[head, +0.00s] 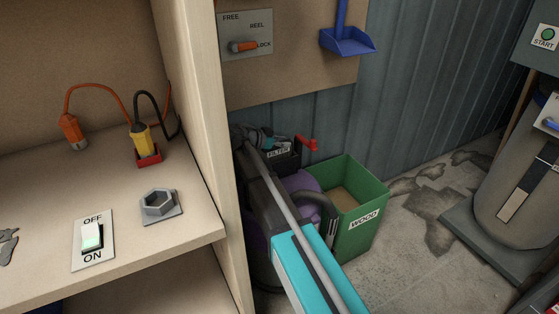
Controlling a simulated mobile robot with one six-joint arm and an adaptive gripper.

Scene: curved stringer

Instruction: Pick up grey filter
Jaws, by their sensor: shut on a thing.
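My arm reaches from the bottom centre into the corner behind the shelf's upright. My gripper (262,138) is at its far end, small and partly hidden, just above a dark box with a FILTER label (279,151). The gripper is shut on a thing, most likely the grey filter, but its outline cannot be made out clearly. I cannot tell whether it is clear of the dark box or still in it. A red handle (307,144) sticks out at the box's right.
A green WOOD bin (362,222) stands right of my arm, with a purple rounded thing (302,184) beside it. The shelf upright (206,120) is close on the left. A blue dustpan (347,40) hangs above. Open floor (425,215) lies right of the bin.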

